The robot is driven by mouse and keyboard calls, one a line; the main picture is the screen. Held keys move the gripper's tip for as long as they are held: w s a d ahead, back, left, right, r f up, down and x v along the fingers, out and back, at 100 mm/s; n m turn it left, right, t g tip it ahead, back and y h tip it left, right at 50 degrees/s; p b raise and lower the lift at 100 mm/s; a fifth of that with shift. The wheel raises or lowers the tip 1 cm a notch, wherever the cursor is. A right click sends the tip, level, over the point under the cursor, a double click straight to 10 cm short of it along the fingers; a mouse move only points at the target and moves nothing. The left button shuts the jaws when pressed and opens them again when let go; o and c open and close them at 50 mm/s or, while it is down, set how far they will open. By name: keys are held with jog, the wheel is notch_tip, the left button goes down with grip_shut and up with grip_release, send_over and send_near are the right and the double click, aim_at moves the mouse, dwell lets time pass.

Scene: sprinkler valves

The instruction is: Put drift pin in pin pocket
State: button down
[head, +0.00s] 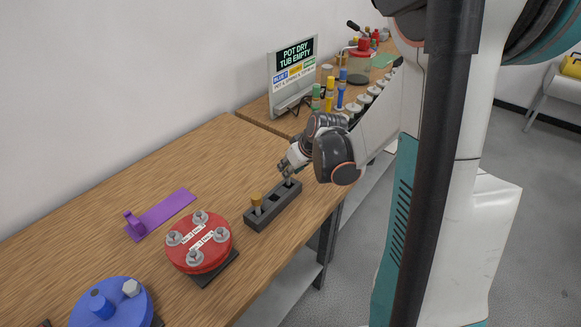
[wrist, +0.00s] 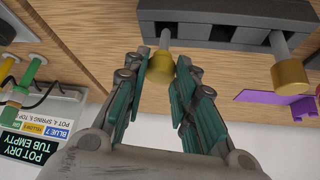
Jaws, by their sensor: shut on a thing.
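A dark grey block with square pockets (head: 262,216) lies on the wooden bench; it also shows in the wrist view (wrist: 205,9). My gripper (head: 287,172) is over the block's far right end. In the wrist view my gripper (wrist: 161,85) is closed around the brass head of a pin (wrist: 160,68). Its grey shank points at a pocket at one end of the block. I cannot tell how deep the tip sits. A second brass-headed pin (head: 256,202) stands upright in the pocket at the near end; it also shows in the wrist view (wrist: 290,74). A middle pocket looks empty.
A red flanged disc with bolts (head: 199,246) and a blue one (head: 110,304) lie nearer on the bench. A purple bracket (head: 163,214) lies to the left. A sign (head: 293,76) and several coloured parts stand farther back.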

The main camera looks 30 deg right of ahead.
jog(key=shift+f+b, duration=1.35)
jog(key=shift+f, duration=0.25)
jog(key=c, duration=1.2)
grip_release()
jog(key=shift+r, duration=0.15)
jog(key=shift+r+p, duration=3.4)
jog(key=shift+r, duration=1.05)
